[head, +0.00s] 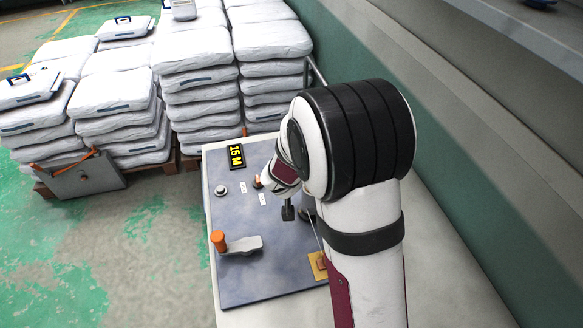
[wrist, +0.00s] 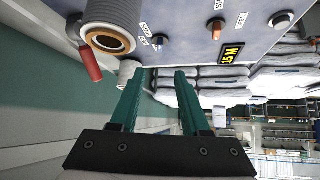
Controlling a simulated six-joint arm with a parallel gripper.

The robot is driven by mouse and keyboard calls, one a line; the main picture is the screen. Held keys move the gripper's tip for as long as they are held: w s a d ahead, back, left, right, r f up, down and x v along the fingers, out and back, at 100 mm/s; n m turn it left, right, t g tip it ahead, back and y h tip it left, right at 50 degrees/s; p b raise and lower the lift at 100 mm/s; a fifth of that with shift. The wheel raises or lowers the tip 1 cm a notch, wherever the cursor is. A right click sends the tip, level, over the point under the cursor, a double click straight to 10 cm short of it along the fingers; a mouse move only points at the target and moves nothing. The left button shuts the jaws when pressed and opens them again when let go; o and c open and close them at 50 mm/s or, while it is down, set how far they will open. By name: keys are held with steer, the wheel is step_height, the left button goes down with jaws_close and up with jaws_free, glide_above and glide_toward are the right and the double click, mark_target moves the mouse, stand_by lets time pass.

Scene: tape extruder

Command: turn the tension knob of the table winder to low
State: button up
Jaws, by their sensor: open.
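The table winder's blue-grey top panel (head: 250,268) is in the head view, partly behind my arm. In the wrist view a small round knob with a blue mark (wrist: 159,41) sits on the panel (wrist: 185,18) beside two small white labels, which I cannot read surely; it appears to be the tension knob. My gripper (wrist: 158,71) has two green fingers, apart and empty. The knob shows beyond the gap between the fingertips, and nothing touches it in view.
An orange switch (wrist: 217,26), a grey button (wrist: 282,20) and a yellow "15 M" display (wrist: 234,56) are on the panel. A spool (wrist: 108,38) and a red handle (wrist: 89,64) stand left. An orange-knobbed crank (head: 219,241) and stacked white sacks (head: 195,80) show in the head view.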

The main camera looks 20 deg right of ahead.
steer(key=shift+s+a+r, duration=0.1)
steer(key=shift+s+r, duration=0.15)
steer(key=shift+o, duration=0.2)
steer(key=w+d+r+m+g+h, duration=0.1)
steer(key=w+d+r+g+h, duration=0.2)
steer(key=d, duration=0.5)
steer(key=w+a+n+g+y, duration=0.1)
steer(key=w+a+n+y, duration=0.15)
steer(key=a+y, duration=0.25)
steer(key=x, duration=1.5)
steer(key=shift+w+d, duration=0.1)
steer(key=shift+w, duration=0.35)
